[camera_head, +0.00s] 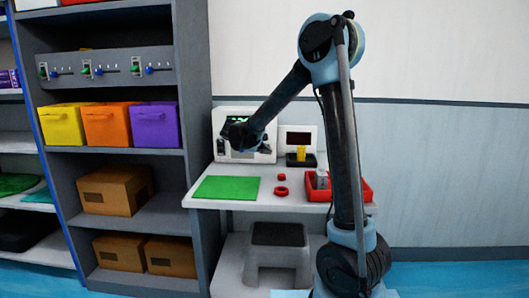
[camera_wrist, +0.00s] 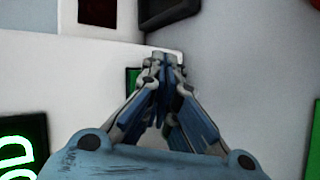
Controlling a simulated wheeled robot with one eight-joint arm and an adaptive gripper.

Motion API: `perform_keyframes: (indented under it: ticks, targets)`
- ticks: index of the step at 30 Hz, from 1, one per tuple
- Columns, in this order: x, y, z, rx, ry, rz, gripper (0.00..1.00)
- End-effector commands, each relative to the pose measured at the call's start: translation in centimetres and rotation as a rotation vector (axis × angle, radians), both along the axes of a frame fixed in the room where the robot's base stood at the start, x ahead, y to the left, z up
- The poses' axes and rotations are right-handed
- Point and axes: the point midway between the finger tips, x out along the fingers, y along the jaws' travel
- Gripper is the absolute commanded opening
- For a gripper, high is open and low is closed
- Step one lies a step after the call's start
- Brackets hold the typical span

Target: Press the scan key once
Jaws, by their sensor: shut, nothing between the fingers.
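A white panel device (camera_head: 219,124) with a dark screen showing green marks stands at the back left of the white table. My gripper (camera_head: 238,138) is in front of it and hides much of its face. In the wrist view my gripper (camera_wrist: 166,58) is shut and empty, its fingertips together over a white surface. A small green key or patch (camera_wrist: 131,82) shows just left of the fingers, partly hidden by them. A dark screen with bright green letters (camera_wrist: 22,145) is at the lower left. I cannot tell which key is the scan key or whether the fingertips touch anything.
The white table (camera_head: 230,204) holds a green mat (camera_head: 227,188), red rings (camera_head: 281,190), a red tray (camera_head: 366,190) and a black stand with a yellow item (camera_head: 301,155). A second panel (camera_head: 299,137) stands beside the first. Grey shelves (camera_head: 193,70) are left; a step stool (camera_head: 278,250) is below.

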Motion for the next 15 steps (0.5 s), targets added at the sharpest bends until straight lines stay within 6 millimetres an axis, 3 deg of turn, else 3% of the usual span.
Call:
perform_keyframes:
  ticks: [8,15]
  targets:
    - [-0.2,0.0,0.0,0.000,0.000,0.000,0.00]
    - [-1.8,0.1,0.0,-0.001,0.000,0.001,0.00]
